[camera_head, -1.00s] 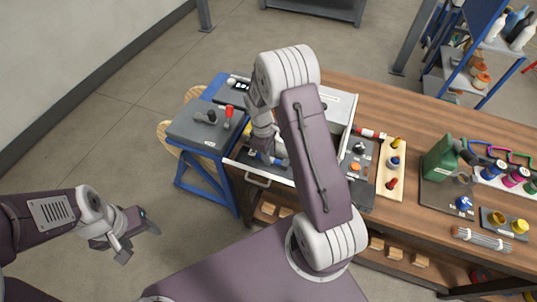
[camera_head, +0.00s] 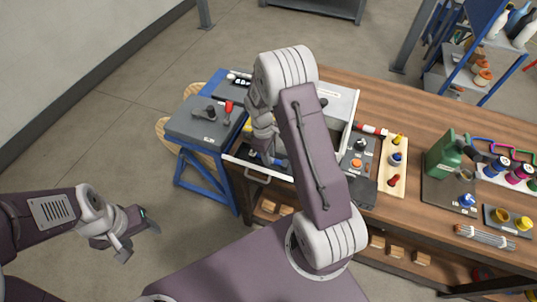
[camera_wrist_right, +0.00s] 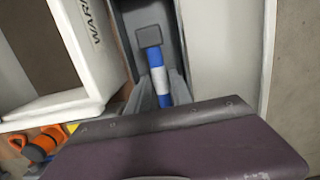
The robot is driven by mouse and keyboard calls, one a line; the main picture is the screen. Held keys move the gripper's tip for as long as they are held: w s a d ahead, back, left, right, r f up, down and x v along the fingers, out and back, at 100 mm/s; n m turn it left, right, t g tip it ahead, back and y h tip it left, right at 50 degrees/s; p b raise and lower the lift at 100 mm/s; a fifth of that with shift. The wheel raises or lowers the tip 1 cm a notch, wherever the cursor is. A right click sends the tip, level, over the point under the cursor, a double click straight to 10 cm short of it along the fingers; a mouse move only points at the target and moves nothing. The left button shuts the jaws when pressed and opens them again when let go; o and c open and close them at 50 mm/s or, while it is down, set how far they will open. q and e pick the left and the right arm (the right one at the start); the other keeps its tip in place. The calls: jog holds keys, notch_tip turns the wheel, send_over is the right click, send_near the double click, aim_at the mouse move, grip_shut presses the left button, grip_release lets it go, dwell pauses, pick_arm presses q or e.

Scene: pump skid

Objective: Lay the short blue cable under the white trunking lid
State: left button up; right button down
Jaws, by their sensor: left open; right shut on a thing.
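My right gripper (camera_head: 266,152) is over the open white-rimmed drawer at the bench's left end. In the right wrist view its grey fingers (camera_wrist_right: 162,92) are closed around a straight blue piece (camera_wrist_right: 157,62) with a white band. A grey block sits at the piece's far end, inside a dark grey compartment. The piece looks like a stiff rod; I cannot tell whether it is the cable. Blue also shows beside the gripper in the head view. My left gripper (camera_head: 130,232) is open and empty above the floor at left. I cannot pick out the trunking lid for certain.
A white box with lettering (camera_wrist_right: 75,45) stands beside the compartment. A grey-topped blue stand (camera_head: 200,125) is left of the drawer.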

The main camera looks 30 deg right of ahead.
jog(key=shift+f+b, duration=0.6)
jog(key=shift+f, duration=0.45)
jog(key=c, duration=1.1)
grip_release()
jog(key=shift+o, duration=0.2)
jog(key=r, duration=0.9)
jog(key=shift+w+a, duration=0.35)
jog(key=shift+w, duration=0.05)
